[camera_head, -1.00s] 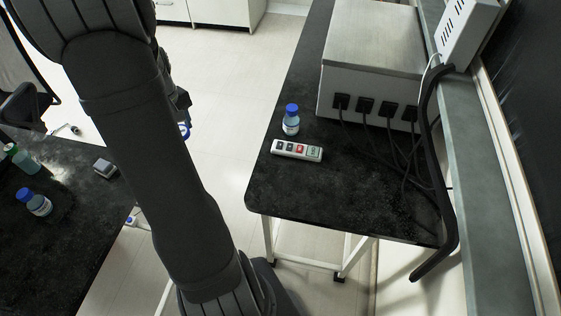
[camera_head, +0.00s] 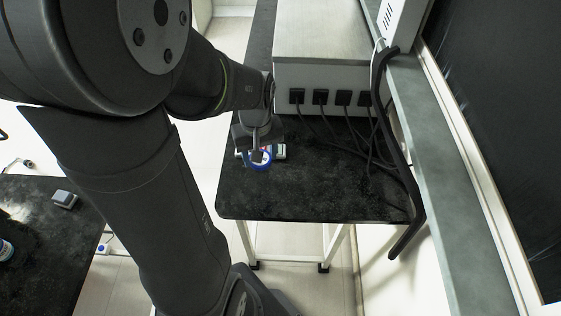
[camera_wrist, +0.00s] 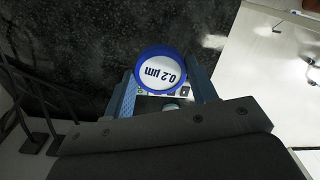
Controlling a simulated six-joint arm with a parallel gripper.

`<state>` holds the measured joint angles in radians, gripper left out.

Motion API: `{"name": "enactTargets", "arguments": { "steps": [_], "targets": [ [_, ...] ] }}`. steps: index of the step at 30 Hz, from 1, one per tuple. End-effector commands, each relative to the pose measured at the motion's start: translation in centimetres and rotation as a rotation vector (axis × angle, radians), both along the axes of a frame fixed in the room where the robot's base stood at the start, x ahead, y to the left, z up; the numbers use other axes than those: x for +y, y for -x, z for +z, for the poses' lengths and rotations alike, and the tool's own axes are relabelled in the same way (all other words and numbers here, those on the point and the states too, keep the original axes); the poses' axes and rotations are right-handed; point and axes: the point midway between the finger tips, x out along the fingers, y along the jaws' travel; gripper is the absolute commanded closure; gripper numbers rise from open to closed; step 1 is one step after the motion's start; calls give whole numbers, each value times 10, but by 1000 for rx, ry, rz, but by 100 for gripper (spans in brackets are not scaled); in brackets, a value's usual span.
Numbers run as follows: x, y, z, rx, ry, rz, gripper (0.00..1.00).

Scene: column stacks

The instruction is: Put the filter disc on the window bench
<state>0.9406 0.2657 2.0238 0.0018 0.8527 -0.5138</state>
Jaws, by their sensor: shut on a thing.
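The filter disc has a blue rim and a white face marked 0.2 µm. It sits between the fingers of my gripper (camera_wrist: 163,84) in the wrist view, where the disc (camera_wrist: 160,70) faces the camera. My gripper is shut on it. In the head view the disc (camera_head: 257,160) shows as a blue ring below my gripper (camera_head: 262,148). The window bench (camera_head: 310,190) is the black-topped bench by the window. The held disc is over its left part; its exact height above the top is hard to tell.
A grey box instrument (camera_head: 300,80) with several plugs and black cables stands on the bench behind. A remote-like strip (camera_head: 280,152) lies partly hidden behind my gripper. The bench's front is clear.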

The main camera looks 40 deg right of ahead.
Motion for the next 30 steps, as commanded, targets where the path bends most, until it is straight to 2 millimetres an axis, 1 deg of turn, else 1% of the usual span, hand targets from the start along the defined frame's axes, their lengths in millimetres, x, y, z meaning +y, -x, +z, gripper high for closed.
{"name": "enactTargets", "arguments": {
  "steps": [1, 3, 6, 9, 12, 14, 17, 24, 27, 30],
  "targets": [
    [-4, 15, 0, 0, 0, -39, 69],
    [-7, 30, 0, -1, 0, -80, 69],
    [-9, 46, -1, -1, 0, -122, 69],
    [-10, 56, -1, -1, 0, -149, 69],
    [-9, 57, -4, 1, -1, -159, 69],
    [-7, 52, -7, 2, -2, -160, 69],
    [-2, 35, -18, 3, -4, -156, 69],
    [12, -14, -49, 2, -3, -154, 69],
    [16, -32, -60, 3, -2, -156, 69],
    [20, -44, -67, 3, -2, -158, 69]
  ]
}}
